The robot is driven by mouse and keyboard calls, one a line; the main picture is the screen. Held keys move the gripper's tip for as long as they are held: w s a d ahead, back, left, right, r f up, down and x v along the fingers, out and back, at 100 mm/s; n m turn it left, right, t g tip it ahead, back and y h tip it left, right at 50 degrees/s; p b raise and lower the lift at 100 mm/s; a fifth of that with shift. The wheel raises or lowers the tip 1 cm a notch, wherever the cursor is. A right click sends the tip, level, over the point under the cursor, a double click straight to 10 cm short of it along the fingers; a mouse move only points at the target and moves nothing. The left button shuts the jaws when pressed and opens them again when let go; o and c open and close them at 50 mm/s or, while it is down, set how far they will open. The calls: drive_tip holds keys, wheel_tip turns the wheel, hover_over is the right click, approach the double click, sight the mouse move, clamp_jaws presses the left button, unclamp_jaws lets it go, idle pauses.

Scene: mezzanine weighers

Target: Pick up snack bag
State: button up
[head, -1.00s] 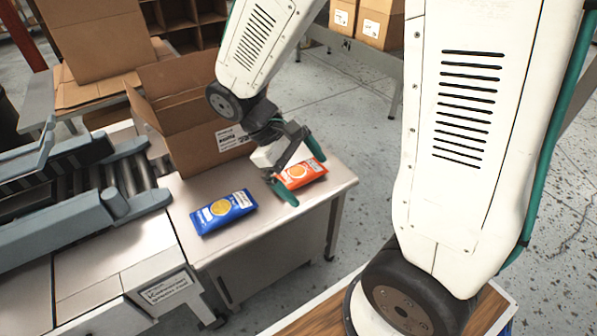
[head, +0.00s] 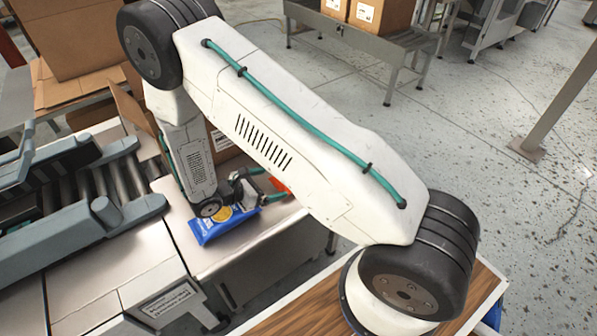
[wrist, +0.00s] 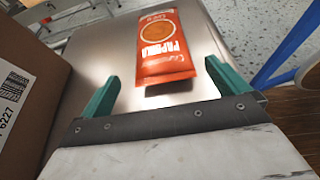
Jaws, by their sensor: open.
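My gripper (wrist: 166,88) is open, with its two green fingers apart and nothing between them at the base. In the wrist view an orange snack bag (wrist: 165,50) lies flat on the metal table, just beyond and between the fingertips. In the head view only a small part of the orange bag (head: 280,185) shows behind my arm. A blue snack bag (head: 222,228) lies on the same table, left of and below my gripper (head: 270,186), partly covered by my arm.
An open cardboard box (wrist: 22,90) stands close on the left of my gripper. A roller conveyor (head: 100,180) with grey rails is left of the metal table (head: 250,245). Open floor lies to the right, with a bench (head: 350,38) of boxes behind.

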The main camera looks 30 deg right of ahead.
drive_tip(key=x, duration=0.9)
drive_tip(key=shift+s+d+r, duration=0.1)
drive_tip(key=shift+d, duration=0.1)
drive_tip(key=c, duration=0.9)
